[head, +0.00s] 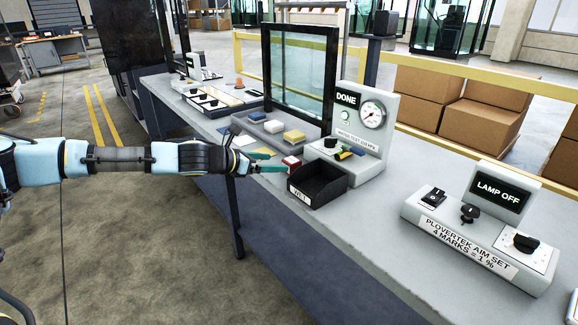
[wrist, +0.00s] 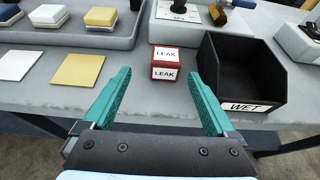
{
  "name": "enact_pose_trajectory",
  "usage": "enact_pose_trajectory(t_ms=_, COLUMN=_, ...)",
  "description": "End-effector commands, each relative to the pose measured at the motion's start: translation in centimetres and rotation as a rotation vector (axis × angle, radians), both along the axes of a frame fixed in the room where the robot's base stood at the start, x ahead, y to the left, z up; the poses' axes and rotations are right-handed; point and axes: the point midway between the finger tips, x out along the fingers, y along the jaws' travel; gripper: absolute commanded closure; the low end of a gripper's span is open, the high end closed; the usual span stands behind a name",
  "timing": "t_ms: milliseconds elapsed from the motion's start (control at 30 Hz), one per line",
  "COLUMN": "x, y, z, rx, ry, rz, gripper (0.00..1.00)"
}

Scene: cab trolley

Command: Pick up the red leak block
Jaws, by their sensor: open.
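The red leak block (wrist: 165,63) has white LEAK labels on its top and front. It stands on the grey bench (wrist: 135,88) just left of the black WET bin, and it also shows in the head view (head: 291,163). My gripper (wrist: 162,88) is open, with teal fingers spread wide. In the wrist view the block appears between and beyond the fingertips, with nothing held. In the head view my gripper (head: 272,161) reaches over the bench edge from the left, its fingertips close to the block.
The black WET bin (head: 304,197) stands close to the block's right. A grey test device (head: 374,151) with a gauge and a DONE display is behind it. A tray (head: 262,129) with blue, white and yellow blocks lies back left. White (wrist: 17,64) and yellow (wrist: 78,69) squares are left.

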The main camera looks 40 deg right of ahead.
Motion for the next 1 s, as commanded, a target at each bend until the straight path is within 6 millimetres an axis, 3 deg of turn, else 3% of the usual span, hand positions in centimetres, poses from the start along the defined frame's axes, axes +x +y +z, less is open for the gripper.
enact_pose_trajectory(t_ms=600, x=-1.2, y=-6.4, z=-2.6, rx=0.002, ry=-0.002, rz=-0.002, gripper=0.09)
enact_pose_trajectory(t_ms=933, x=-1.2, y=-7.0, z=-3.0, rx=0.002, ry=-0.004, rz=-0.003, gripper=0.09)
enact_pose_trajectory(t_ms=1000, x=-1.2, y=-7.0, z=-3.0, rx=0.002, ry=-0.004, rz=-0.003, gripper=0.17)
